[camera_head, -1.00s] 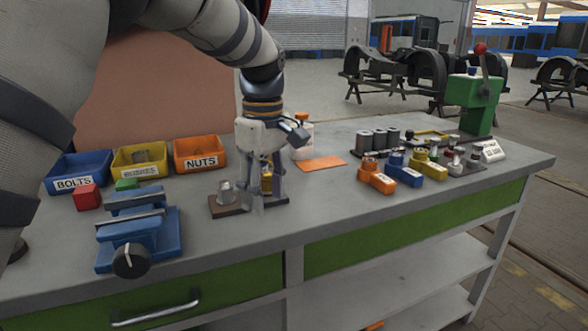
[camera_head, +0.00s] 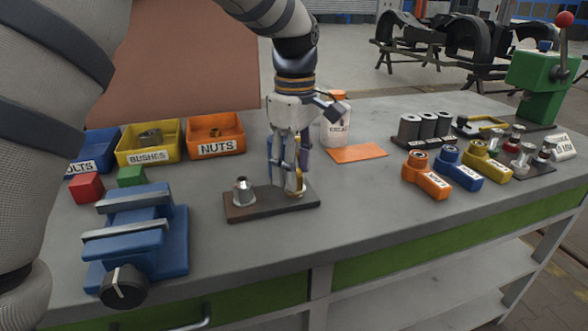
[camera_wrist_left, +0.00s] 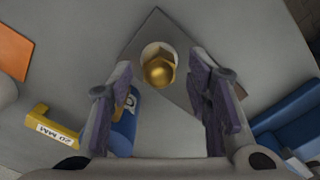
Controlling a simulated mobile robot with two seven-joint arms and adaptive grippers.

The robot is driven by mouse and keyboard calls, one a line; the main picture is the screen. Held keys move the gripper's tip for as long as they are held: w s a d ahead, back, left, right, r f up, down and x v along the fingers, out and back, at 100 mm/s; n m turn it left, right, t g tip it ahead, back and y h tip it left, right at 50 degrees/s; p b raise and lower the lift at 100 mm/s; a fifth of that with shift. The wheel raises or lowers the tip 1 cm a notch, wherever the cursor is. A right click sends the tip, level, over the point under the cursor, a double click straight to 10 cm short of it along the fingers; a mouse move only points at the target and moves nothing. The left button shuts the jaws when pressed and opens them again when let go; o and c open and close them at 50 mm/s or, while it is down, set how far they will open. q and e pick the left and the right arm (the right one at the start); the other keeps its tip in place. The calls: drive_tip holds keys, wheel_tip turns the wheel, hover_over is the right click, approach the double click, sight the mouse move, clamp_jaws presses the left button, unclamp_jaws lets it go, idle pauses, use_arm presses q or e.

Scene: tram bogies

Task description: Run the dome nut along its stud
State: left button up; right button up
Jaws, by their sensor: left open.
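The gold dome nut (camera_wrist_left: 159,70) has a hex body and a round cap, and a pale round base shows around it. In the head view the nut (camera_head: 300,178) is partly hidden behind my gripper's fingers. It is on the right part of a dark brown plate (camera_head: 262,209); its stud is hidden. My left gripper (camera_head: 284,188) points down over the plate with its fingers either side of the nut. In the wrist view the left gripper (camera_wrist_left: 160,85) is open, with a gap on both sides of the nut. My right gripper is not in view.
A silver cone-shaped part (camera_head: 243,191) stands on the plate's left end. A blue vice (camera_head: 150,250) is to the left. Labelled bins, including nuts (camera_head: 216,147), are behind. A white bottle (camera_head: 337,125) and orange mat (camera_head: 357,153) are behind right; coloured tools (camera_head: 427,180) are farther right.

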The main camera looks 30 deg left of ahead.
use_arm(q)
drive_tip(key=shift+f, duration=0.55)
clamp_jaws()
drive_tip(key=shift+m, duration=0.3)
